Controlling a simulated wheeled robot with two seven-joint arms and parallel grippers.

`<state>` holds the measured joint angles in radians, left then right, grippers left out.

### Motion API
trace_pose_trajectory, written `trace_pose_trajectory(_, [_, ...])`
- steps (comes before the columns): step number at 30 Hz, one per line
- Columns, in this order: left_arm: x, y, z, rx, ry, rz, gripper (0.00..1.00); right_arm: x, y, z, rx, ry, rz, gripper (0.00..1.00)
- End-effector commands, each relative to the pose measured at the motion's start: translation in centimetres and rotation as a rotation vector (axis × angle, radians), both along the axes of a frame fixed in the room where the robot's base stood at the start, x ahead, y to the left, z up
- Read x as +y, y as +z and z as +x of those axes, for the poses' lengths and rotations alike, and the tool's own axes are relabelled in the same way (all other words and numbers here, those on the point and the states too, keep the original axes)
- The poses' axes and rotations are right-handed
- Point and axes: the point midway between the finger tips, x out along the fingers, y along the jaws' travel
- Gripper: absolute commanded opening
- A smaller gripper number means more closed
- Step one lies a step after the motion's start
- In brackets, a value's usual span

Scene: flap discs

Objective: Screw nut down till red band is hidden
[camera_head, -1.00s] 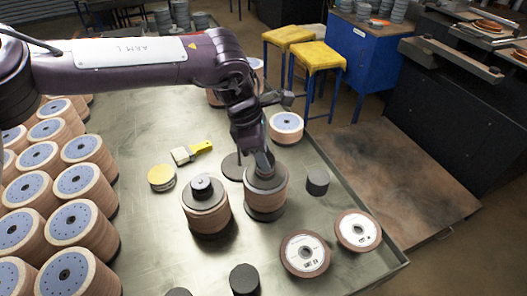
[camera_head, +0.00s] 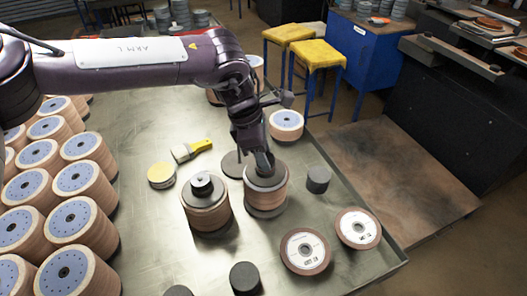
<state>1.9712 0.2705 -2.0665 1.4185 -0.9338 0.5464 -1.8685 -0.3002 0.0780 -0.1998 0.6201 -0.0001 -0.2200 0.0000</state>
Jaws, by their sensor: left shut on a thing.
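My left gripper (camera_head: 264,161) points down at the top of a stack of flap discs (camera_head: 266,197), at the dark plate (camera_head: 255,180) that caps it. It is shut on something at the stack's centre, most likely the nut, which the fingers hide. I cannot see a red band on this stack. A second stack (camera_head: 207,213) stands to its left, with a dark plate and a dark nut (camera_head: 202,182) on top. No red band shows there either. My right gripper is out of view.
Dark cylinders (camera_head: 318,179) (camera_head: 245,278) and two labelled discs (camera_head: 305,251) (camera_head: 358,228) lie near the stacks. A yellow-handled brush (camera_head: 192,150) and a yellow-topped disc (camera_head: 161,175) lie left. Many disc stacks (camera_head: 75,220) fill the left side. The table edge (camera_head: 385,272) is at right.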

Motion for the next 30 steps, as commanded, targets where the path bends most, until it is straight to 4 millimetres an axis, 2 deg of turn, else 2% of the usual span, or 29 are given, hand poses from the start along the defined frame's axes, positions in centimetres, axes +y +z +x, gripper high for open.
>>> trace_pose_trajectory(2, [0.0,-0.1,0.0,0.000,0.000,-0.001,0.18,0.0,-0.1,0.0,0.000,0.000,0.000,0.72])
trace_pose_trajectory(3, [0.0,-0.1,0.0,-0.001,0.000,-0.001,0.43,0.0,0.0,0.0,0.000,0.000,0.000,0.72])
trace_pose_trajectory(9, [0.0,-0.1,0.0,-0.001,0.000,0.000,0.66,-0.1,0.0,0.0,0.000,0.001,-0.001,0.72])
trace_pose_trajectory(19, [0.2,0.5,0.1,-0.003,0.001,0.000,0.66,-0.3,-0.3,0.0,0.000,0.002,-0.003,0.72])
trace_pose_trajectory(30, [1.9,6.0,0.1,-0.004,0.001,-0.001,0.66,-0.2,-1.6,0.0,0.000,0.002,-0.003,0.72])
